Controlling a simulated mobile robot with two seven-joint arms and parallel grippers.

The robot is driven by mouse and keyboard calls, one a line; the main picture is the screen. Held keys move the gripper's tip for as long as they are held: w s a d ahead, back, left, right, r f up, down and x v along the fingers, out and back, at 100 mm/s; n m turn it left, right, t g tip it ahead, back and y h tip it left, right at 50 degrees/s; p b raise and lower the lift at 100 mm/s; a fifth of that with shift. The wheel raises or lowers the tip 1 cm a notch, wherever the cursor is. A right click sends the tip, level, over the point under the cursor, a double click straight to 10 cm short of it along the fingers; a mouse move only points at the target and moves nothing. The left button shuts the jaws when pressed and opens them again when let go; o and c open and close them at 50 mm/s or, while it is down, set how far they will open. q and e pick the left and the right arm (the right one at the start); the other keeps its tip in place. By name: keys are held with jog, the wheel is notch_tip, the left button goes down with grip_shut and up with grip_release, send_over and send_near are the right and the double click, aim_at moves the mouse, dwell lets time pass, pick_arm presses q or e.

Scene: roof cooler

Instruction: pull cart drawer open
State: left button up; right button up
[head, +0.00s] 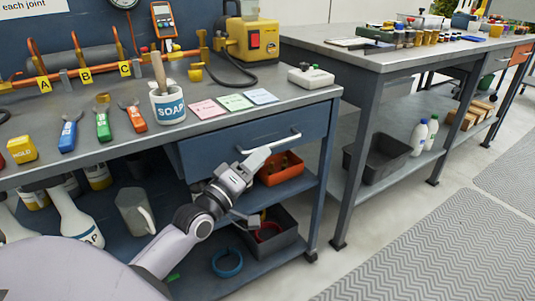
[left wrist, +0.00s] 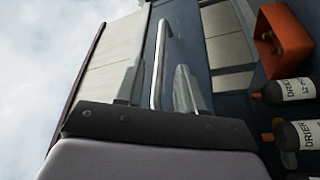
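The blue drawer (head: 215,150) is under the grey top of the cart or bench, at the middle of the head view. Its front seems to stand slightly proud of the frame; how far is hard to tell. A pale bar handle (head: 284,137) runs across the front, and it also shows in the left wrist view (left wrist: 159,55). My left gripper (head: 257,156) is at the handle's left part. In the left wrist view its two fingers (left wrist: 158,88) are apart, with the handle bar between them and gaps on both sides. My right gripper is not in view.
An orange bin (head: 281,170) and a dark bin (head: 275,239) sit on the shelves below the drawer. A second bench (head: 375,60) stands at the right; floor is free in front.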

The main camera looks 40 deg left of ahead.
pick_arm(q)
jog(key=shift+b+x, duration=0.35)
jog(key=shift+x, duration=1.65)
jog(key=shift+c, duration=0.3)
grip_shut()
